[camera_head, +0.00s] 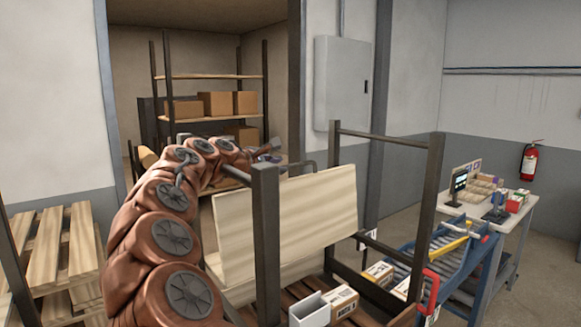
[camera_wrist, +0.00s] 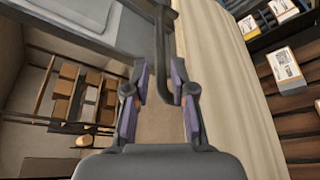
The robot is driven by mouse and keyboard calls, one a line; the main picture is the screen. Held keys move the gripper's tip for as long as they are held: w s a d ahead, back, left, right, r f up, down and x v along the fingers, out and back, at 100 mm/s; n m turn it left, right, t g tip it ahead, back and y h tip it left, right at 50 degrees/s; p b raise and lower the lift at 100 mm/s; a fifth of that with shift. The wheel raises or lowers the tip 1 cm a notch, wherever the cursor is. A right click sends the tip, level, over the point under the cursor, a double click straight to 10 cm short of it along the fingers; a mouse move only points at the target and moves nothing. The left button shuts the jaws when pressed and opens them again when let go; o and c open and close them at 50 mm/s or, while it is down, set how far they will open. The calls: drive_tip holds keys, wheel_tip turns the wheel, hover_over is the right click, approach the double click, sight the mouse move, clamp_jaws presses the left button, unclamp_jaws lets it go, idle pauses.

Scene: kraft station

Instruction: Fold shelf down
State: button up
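The shelf (camera_head: 290,225) is a pale wooden board standing steeply up in a dark metal frame. A dark bent handle (camera_head: 305,165) rises at its top edge. In the wrist view the shelf (camera_wrist: 235,90) runs down the right of centre, with the handle (camera_wrist: 161,45) beside it. My gripper (camera_head: 270,155) is at the shelf's upper edge in the head view, partly hidden behind my arm. In the wrist view my gripper (camera_wrist: 163,88) is open, its purple-grey fingers apart, with the handle between them. I cannot tell whether a finger touches it.
Dark frame posts (camera_head: 267,240) stand around the shelf. Boxes (camera_head: 343,300) sit on the slatted lower deck (camera_wrist: 280,110). A blue roller conveyor (camera_head: 445,250) and a packing table (camera_head: 515,210) stand at right. Pallets (camera_head: 60,250) are at left, a storage rack (camera_head: 210,76) behind.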

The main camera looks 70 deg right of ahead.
sight(287, 166)
drive_tip(key=shift+p+x, duration=1.2)
drive_tip(key=shift+x, duration=2.2)
drive_tip(key=shift+c, duration=0.2)
clamp_jaws()
